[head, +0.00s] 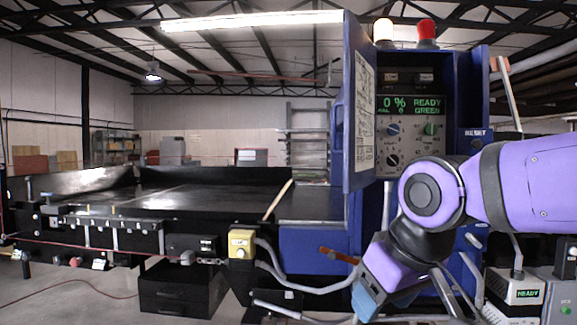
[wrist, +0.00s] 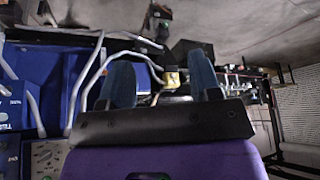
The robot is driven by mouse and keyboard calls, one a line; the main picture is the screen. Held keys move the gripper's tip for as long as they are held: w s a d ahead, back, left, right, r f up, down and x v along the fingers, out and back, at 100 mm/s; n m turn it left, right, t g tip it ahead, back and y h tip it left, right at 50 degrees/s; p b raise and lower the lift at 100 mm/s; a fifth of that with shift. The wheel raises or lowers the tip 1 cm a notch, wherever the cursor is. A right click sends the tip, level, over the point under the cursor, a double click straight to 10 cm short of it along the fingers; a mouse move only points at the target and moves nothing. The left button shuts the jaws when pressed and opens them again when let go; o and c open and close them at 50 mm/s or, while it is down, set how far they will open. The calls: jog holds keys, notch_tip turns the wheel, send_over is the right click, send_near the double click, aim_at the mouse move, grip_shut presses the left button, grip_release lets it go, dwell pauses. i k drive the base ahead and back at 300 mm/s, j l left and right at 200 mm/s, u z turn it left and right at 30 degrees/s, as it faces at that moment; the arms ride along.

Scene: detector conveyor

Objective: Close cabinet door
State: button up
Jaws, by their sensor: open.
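The blue cabinet door (head: 360,105) stands open, swung out on the left side of the cabinet, with a white printed sheet on its inner face. The blue cabinet (head: 470,95) is open at the front and shows a control panel (head: 410,118) reading "0 % READY GREEN". My gripper (head: 369,300) is low in front of the cabinet, below the door's bottom edge and apart from it. In the wrist view my gripper (wrist: 162,82) shows two blue fingers spread apart with nothing between them. My arm hides the cabinet's lower part in the head view.
A dark conveyor (head: 190,195) extends left of the cabinet. A yellow switch box (head: 241,244) is on its front side. Bent grey tubes (head: 300,287) run near my gripper. A box reading "READY" (head: 520,291) stands lower right.

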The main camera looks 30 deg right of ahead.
aim_at(359, 151)
jog(key=i+j, duration=0.2)
jog(key=j, duration=0.15)
jog(key=i+j, duration=0.15)
jog(key=j, duration=0.25)
jog(key=i+j, duration=0.2)
jog(key=j, duration=0.15)
jog(key=z, duration=0.4)
jog(key=j+z, duration=0.15)
jog(key=z, duration=0.25)
jog(key=j+z, duration=0.15)
jog(key=z, duration=0.2)
jog(key=j+z, duration=0.1)
jog(key=z, duration=0.3)
jog(key=i, duration=0.05)
